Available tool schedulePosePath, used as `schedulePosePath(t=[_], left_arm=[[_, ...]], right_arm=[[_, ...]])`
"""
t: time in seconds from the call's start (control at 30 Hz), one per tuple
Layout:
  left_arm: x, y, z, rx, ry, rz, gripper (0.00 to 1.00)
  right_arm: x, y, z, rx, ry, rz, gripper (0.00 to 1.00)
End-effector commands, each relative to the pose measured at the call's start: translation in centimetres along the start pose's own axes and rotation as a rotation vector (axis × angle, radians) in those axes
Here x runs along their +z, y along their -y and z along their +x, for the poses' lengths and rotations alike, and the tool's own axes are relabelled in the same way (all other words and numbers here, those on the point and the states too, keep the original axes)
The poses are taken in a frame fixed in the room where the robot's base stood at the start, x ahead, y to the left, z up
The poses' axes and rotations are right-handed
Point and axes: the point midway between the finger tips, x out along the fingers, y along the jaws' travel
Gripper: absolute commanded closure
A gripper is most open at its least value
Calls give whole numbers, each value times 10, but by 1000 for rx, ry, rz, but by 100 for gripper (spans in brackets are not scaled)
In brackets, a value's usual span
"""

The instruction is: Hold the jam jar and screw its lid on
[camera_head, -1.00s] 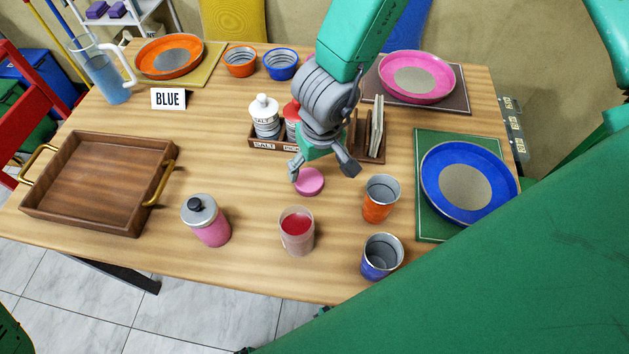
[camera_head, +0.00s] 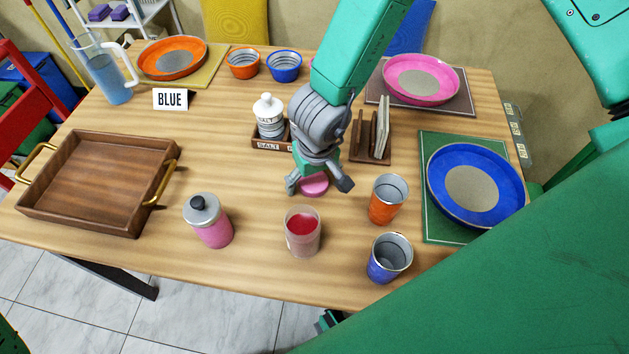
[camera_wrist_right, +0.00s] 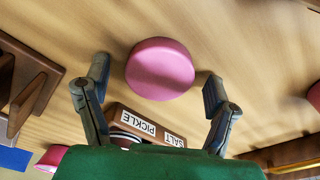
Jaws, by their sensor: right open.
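The jam jar (camera_head: 303,232) stands open and upright near the front middle of the table, with red jam inside. Its pink lid (camera_head: 314,186) lies flat on the table behind the jar. My right gripper (camera_head: 319,187) is open above the lid, with a finger to either side of it in the head view. In the right wrist view the lid (camera_wrist_right: 160,69) sits between and slightly beyond the open fingertips (camera_wrist_right: 156,90), with gaps on both sides. I cannot make out my left gripper clearly.
A pink bottle (camera_head: 208,220) stands left of the jar. An orange cup (camera_head: 387,200) and a blue cup (camera_head: 389,259) stand to its right. The shaker rack (camera_head: 266,144) and napkin holder (camera_head: 372,146) are just behind the gripper. A wooden tray (camera_head: 98,185) lies at left.

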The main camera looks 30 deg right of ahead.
Motion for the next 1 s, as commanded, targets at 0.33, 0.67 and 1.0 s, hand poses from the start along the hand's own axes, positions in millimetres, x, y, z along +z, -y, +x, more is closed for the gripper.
schedulePosePath(t=[0.33, 0.67, 1.0], left_arm=[[0, 0, 0, -1, 0, -1, 25], [0, 0, -6, 0, 0, 0, 25], [-2, 1, -37, -1, 0, -1, 25]], right_arm=[[0, -7, 2, -6, 1, 2, 61], [-2, -5, -11, -1, 1, 1, 64], [-11, -4, -79, -4, -2, 1, 64]])
